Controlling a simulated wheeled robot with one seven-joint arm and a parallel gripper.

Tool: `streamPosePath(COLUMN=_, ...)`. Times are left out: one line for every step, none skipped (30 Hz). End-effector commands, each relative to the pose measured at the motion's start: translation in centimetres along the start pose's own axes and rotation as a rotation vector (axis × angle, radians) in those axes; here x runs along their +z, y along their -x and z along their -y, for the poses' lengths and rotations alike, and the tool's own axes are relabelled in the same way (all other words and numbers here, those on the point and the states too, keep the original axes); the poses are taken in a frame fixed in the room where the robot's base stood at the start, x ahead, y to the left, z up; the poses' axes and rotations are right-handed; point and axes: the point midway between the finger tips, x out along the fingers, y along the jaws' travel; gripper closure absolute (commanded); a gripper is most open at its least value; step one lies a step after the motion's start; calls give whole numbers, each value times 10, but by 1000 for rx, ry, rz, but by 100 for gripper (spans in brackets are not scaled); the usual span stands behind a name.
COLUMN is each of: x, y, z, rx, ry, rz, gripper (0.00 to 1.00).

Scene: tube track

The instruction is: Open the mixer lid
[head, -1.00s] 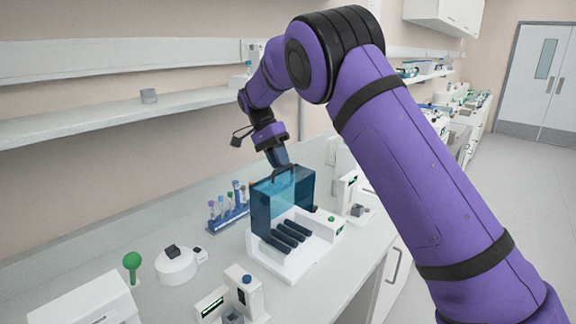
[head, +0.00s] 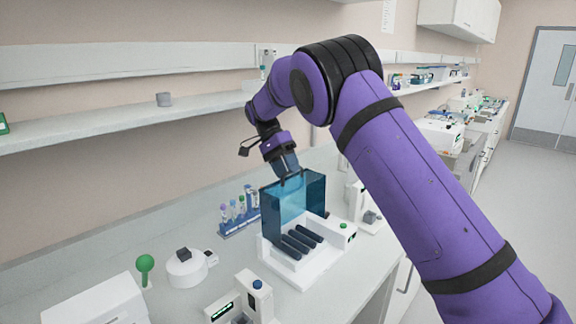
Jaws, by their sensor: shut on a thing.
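The mixer (head: 300,268) is a white unit with several dark rollers (head: 297,243) on its bed, standing on the bench. Its clear blue lid (head: 284,212) stands raised, roughly upright, with the rollers uncovered in front. My gripper (head: 291,177) points down at the lid's top edge and is shut on the lid's handle. The handle itself is mostly hidden by the fingers.
A blue rack of capped tubes (head: 238,213) stands just left of the mixer. A shelf (head: 130,118) runs along the wall behind.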

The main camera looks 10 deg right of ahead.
Motion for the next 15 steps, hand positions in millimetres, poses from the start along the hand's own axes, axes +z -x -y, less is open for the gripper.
streamPosePath(x=2, y=-4, z=4, rx=3, ry=4, rz=2, gripper=64)
streamPosePath(x=2, y=-3, z=4, rx=3, ry=4, rz=2, gripper=64)
streamPosePath(x=2, y=-3, z=3, rx=3, ry=4, rz=1, gripper=64)
streamPosePath(x=1, y=-3, z=3, rx=3, ry=3, rz=1, gripper=64)
streamPosePath(x=1, y=-3, z=3, rx=3, ry=3, rz=1, gripper=64)
streamPosePath(x=1, y=-2, z=2, rx=3, ry=2, rz=1, gripper=64)
streamPosePath(x=0, y=-2, z=2, rx=3, ry=2, rz=0, gripper=64)
streamPosePath(x=0, y=-2, z=2, rx=3, ry=1, rz=0, gripper=64)
streamPosePath(x=0, y=-1, z=1, rx=3, ry=1, rz=0, gripper=64)
streamPosePath(x=0, y=1, z=1, rx=2, ry=0, rz=0, gripper=64)
streamPosePath(x=0, y=2, z=1, rx=2, ry=0, rz=-1, gripper=64)
streamPosePath(x=-1, y=6, z=2, rx=0, ry=0, rz=-2, gripper=64)
streamPosePath(x=-1, y=9, z=2, rx=0, ry=0, rz=-2, gripper=64)
streamPosePath(x=-1, y=13, z=2, rx=0, ry=0, rz=-2, gripper=64)
streamPosePath(x=-1, y=18, z=2, rx=-1, ry=0, rz=-3, gripper=64)
